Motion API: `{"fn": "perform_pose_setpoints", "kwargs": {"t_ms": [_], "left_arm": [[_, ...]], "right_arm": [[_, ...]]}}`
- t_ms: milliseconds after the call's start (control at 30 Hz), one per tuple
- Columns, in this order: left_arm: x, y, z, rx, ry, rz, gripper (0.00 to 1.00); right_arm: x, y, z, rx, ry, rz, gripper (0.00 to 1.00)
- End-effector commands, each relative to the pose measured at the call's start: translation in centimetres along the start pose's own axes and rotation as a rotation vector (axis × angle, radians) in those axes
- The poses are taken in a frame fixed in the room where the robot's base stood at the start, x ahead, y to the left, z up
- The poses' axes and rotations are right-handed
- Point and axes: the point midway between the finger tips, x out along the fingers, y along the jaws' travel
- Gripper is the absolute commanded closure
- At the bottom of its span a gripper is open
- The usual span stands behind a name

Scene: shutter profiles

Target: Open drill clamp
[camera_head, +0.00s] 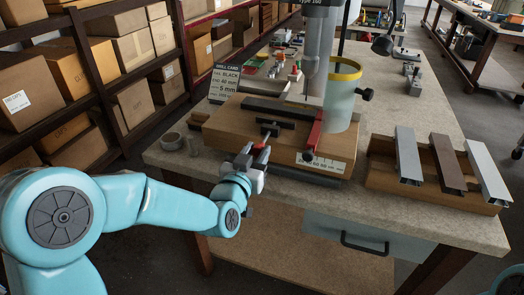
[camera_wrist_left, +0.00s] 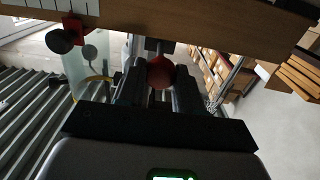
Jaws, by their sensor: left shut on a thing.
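The drill clamp (camera_head: 270,127) is a dark piece with a crossbar on the wooden drill jig (camera_head: 225,128), beside a long black bar. Its red ball knob (camera_wrist_left: 160,73) on a dark stem shows at the jig's front edge in the left wrist view. My left gripper (camera_head: 254,157) is at the jig's front left edge, its fingers (camera_wrist_left: 160,88) shut on the red knob. In the head view the fingers hide most of the knob. The drill (camera_head: 313,50) stands upright above the jig, its bit pointing down. My right gripper is not in view.
A red stop (camera_head: 315,128) with a black knob (camera_head: 308,156) and a scale lie right of the clamp. A drill card (camera_head: 230,82) stands behind. A wooden rack (camera_head: 380,178) at right holds three profiles. A yellow-rimmed clear container (camera_head: 342,105) stands beside the drill.

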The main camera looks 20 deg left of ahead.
Motion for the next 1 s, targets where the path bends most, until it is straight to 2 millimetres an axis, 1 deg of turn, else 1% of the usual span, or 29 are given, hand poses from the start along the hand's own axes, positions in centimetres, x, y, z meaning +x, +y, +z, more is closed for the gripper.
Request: {"fn": "perform_pose_setpoints", "kwargs": {"t_ms": [33,100,200,500,533,567,600,867,933,1000], "left_arm": [[-1.0,0.0,0.3,0.000,0.009,0.000,1.00],[-2.1,0.0,0.1,0.000,0.009,-0.001,1.00],[-3.0,0.0,0.0,0.001,0.008,-0.001,1.00],[-3.3,0.0,-0.1,0.001,0.003,0.000,1.00],[-3.3,0.0,0.0,0.001,0.002,0.000,0.61],[-3.3,0.0,0.0,0.001,0.002,0.000,0.52],[-3.2,0.0,0.0,0.001,0.003,0.000,0.40],[-3.2,0.0,0.0,0.001,0.003,0.000,0.40],[-3.4,0.0,-0.1,0.001,0.004,0.000,0.40],[-4.0,0.0,0.0,0.001,0.004,0.000,0.40]], "right_arm": [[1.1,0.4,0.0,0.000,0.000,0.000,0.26],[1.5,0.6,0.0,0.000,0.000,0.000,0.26],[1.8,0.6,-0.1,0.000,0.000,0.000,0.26],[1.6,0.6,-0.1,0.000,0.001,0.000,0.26],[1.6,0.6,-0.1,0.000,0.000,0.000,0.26],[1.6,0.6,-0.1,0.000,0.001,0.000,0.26],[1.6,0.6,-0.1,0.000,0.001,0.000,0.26],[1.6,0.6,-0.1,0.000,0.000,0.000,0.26],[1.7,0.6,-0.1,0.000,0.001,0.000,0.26],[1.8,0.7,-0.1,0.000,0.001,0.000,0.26]]}}
